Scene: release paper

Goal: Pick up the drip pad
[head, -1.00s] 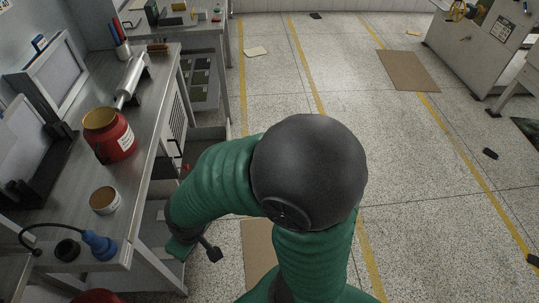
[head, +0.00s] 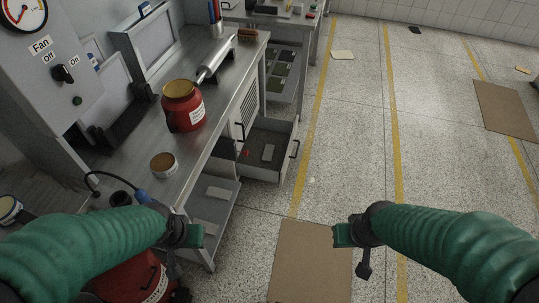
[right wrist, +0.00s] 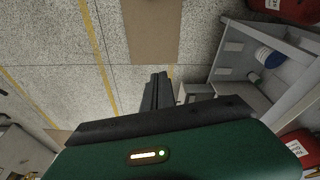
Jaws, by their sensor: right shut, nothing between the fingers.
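I cannot tell for sure which thing is the drip pad. A small flat cream pad (head: 343,55) lies on the floor at the top. A brown flat sheet (head: 311,265) lies on the floor at bottom centre, and it also shows in the right wrist view (right wrist: 152,30). Another brown sheet (head: 505,110) lies at the right. My left gripper (head: 197,235) is in front of the bench side; its finger gap is not clear. My right gripper (head: 343,235) is over the floor beside the near brown sheet in the picture, shut and empty, with its fingers together in the right wrist view (right wrist: 155,90).
A steel bench (head: 215,115) at left carries a red jar (head: 184,108), a small tin (head: 163,165) and a metal roller (head: 216,60). An open drawer (head: 262,155) sticks out from it. A red container (head: 135,280) stands low at left.

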